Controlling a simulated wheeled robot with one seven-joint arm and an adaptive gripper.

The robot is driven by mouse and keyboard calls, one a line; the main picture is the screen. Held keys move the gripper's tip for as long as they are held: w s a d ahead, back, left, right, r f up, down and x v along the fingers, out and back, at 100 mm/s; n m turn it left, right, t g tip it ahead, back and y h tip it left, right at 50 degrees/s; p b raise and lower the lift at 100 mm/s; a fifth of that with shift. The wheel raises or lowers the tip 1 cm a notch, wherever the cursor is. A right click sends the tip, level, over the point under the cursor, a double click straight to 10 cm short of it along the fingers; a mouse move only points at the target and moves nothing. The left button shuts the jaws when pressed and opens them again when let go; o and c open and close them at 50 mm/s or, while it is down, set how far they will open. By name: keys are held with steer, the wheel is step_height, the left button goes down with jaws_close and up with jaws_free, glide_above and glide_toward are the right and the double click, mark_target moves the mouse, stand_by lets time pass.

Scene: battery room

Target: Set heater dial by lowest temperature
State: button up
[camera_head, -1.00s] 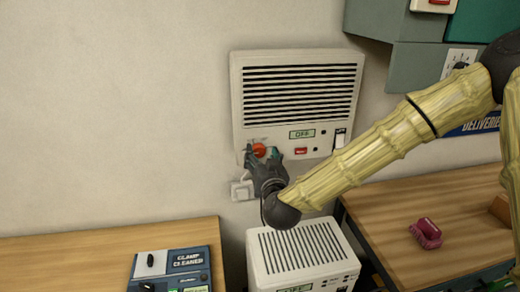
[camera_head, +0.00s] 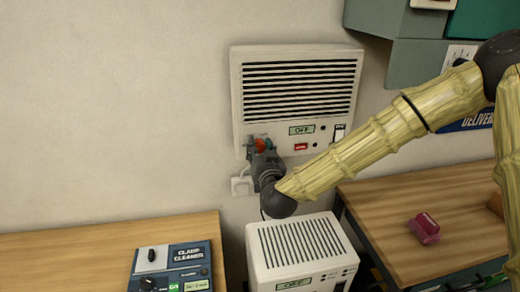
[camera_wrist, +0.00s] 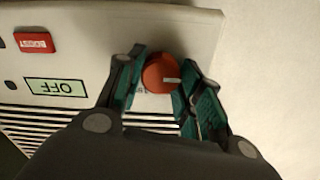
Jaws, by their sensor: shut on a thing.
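A white wall heater (camera_head: 297,100) with dark slats hangs on the wall, its small display (camera_head: 301,130) reading OFF. Its round orange-red dial (camera_wrist: 161,73) has a pale pointer mark and sits between the teal-padded fingers of my gripper (camera_wrist: 156,84) in the wrist view. My gripper is shut on the dial. In the head view the dial (camera_head: 261,145) is partly hidden by my gripper (camera_head: 263,152). The display also shows upside down in the wrist view (camera_wrist: 56,87). The scale around the dial is mostly hidden.
A second white slatted unit (camera_head: 296,248), also reading OFF, stands below. A blue clamp cleaner box (camera_head: 172,268) is on the left table. The right table (camera_head: 390,215) holds a pink object (camera_head: 424,229). A red BOOST button (camera_wrist: 34,42) sits near the dial.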

steer(key=shift+f+b, duration=0.15)
steer(key=shift+b, duration=0.15)
steer(key=m+b, duration=0.3)
steer(key=shift+d+f, duration=0.1)
steer(key=shift+f, duration=0.05)
steer(key=shift+o, duration=0.2)
steer(key=m+b, duration=0.2)
steer(key=shift+m+b, duration=0.35)
steer(key=shift+m, duration=0.05)
steer(key=m+b, duration=0.3)
steer(key=shift+c, duration=0.2)
steer(key=shift+m+b, duration=0.95)
steer(key=shift+m, duration=0.45)
steer(key=o, duration=1)
steer(key=shift+d, duration=0.1)
steer(key=shift+o, duration=0.2)
